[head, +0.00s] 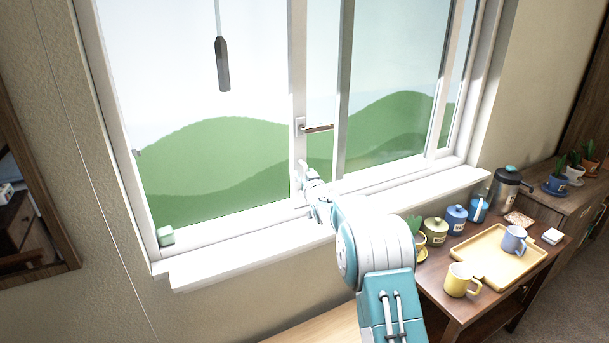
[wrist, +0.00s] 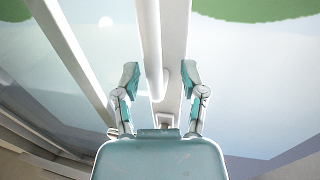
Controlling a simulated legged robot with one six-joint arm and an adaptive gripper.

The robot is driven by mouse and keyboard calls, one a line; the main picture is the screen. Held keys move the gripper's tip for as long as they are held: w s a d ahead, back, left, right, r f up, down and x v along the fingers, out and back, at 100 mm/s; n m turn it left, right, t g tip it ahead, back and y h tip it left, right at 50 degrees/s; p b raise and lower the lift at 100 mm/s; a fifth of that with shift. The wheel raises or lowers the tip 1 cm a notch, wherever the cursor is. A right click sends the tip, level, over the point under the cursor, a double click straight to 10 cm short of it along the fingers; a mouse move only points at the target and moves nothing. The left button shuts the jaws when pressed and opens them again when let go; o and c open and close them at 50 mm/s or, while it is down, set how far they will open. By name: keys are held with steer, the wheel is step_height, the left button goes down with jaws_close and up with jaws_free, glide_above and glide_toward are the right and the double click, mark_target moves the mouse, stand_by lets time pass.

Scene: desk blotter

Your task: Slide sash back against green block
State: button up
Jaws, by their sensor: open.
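The white-framed window sash (head: 298,65) has an upright stile near the middle of the window, with a brown-grey lever handle (head: 318,128) on it. The pale green block (head: 166,235) sits in the lower left corner of the window frame, well left of that stile. My gripper (head: 305,174) is at the lower part of the stile, below the lever. In the wrist view my gripper (wrist: 160,76) is open, its fingers on either side of a white upright bar (wrist: 152,50). I cannot tell whether they touch it. The green block does not show in the wrist view.
A white sill (head: 240,256) runs below the window. A dark pull (head: 222,64) hangs before the left glass.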

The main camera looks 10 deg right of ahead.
steer(key=shift+w, duration=0.15)
steer(key=shift+d, duration=0.3)
jaws_close()
steer(key=shift+a, duration=0.1)
steer(key=s+a, duration=0.4)
steer(key=a, duration=0.8)
steer(key=s+a, duration=0.4)
steer(key=a, duration=0.8)
steer(key=s+a, duration=0.4)
steer(key=a, duration=0.8)
steer(key=shift+a, duration=0.25)
steer(key=shift+w+r, duration=0.1)
steer(key=shift+c, duration=0.9)
jaws_free()
steer(key=shift+o, duration=0.9)
